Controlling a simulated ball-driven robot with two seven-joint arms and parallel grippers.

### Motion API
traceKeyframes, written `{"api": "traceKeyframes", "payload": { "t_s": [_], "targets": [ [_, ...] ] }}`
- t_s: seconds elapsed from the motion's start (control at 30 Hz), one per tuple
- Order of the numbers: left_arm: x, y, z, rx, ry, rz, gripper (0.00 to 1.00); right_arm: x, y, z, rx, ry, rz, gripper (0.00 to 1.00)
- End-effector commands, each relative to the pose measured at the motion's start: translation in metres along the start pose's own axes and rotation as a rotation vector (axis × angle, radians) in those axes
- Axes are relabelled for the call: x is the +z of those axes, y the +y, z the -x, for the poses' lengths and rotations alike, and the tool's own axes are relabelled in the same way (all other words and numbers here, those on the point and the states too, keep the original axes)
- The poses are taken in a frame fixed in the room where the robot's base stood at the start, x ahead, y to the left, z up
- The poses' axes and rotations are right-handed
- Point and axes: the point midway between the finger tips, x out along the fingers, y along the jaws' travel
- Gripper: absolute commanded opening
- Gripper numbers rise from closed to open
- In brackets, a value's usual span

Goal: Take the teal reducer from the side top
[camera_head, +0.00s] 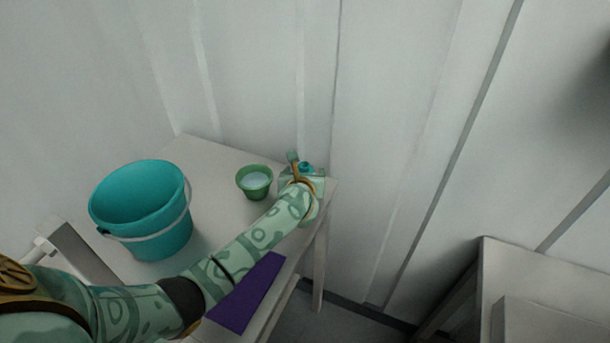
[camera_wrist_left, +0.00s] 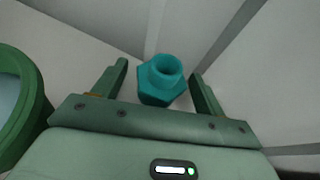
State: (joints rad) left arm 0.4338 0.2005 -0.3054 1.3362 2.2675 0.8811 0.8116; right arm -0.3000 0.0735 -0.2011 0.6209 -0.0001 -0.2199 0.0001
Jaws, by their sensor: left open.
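The teal reducer (camera_wrist_left: 161,80) stands on the side top, with a hexagonal body and a round open neck. In the left wrist view it lies between the two open fingers of my left gripper (camera_wrist_left: 160,85), with a gap visible on both sides. In the head view the teal reducer (camera_head: 306,167) shows only in part, behind my left gripper (camera_head: 301,164). The side top (camera_head: 222,152) is a pale table top against the wall. My right gripper is not in view.
A green cup (camera_head: 255,182) with pale contents stands just left of my left gripper. A teal bucket (camera_head: 143,209) with a handle stands further left. A purple mat (camera_head: 245,292) lies beneath my left forearm. Another pale table (camera_head: 548,285) stands at the lower right.

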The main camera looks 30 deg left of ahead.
Motion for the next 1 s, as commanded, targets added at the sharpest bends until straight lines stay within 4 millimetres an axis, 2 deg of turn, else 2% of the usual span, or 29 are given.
{"api": "traceKeyframes", "payload": {
  "t_s": [0.1,0.27,0.3,0.63,0.77,0.83,0.9,1.0],
  "targets": [
    [0.001,0.0,0.001,0.0,-0.001,0.0,0.72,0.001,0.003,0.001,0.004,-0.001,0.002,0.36],
    [0.001,0.0,0.001,0.0,-0.001,0.001,0.27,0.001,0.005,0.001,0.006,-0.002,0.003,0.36],
    [0.001,0.0,0.001,0.0,0.0,0.001,0.24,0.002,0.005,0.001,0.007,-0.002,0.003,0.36],
    [0.004,0.0,0.002,0.0,-0.001,0.002,0.23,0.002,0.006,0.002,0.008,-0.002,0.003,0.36],
    [0.016,0.0,0.007,0.0,-0.002,0.003,0.23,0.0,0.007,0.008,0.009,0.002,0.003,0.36],
    [0.028,0.0,0.011,-0.001,-0.004,0.005,0.23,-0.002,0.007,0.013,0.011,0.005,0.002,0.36],
    [0.038,-0.001,0.021,-0.002,-0.004,0.004,0.23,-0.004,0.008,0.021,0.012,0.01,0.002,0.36],
    [0.054,-0.003,0.051,-0.004,-0.004,0.006,0.23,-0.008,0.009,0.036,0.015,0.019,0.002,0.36]
  ]
}}
